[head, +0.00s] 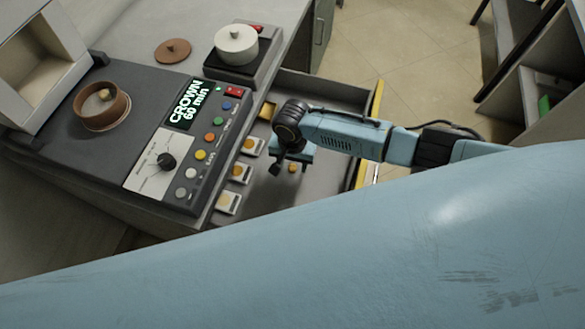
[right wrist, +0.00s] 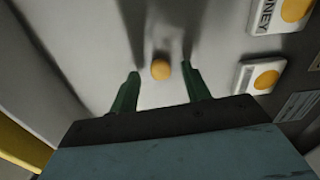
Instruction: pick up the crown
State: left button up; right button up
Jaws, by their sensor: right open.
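A small rounded golden-orange piece (head: 292,168) lies on the floor of the open grey drawer (head: 325,95). It looks like the crown, but its exact shape is too small to tell. My right gripper (head: 285,165) reaches down into the drawer right by it. In the right wrist view the piece (right wrist: 160,69) shows between the tips of the two green fingers (right wrist: 161,78), with a gap on each side. The fingers are open and empty. My left gripper is not in view.
White tags with orange discs (head: 228,203) line the drawer's left side; one (right wrist: 258,76) is close to the right finger. A control box (head: 190,150) with a display reading "CROWN 60 min" stands left. A brown pot (head: 101,116) and white pot (head: 236,44) stand behind.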

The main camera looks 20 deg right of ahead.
jog(key=shift+f, duration=0.45)
grip_shut()
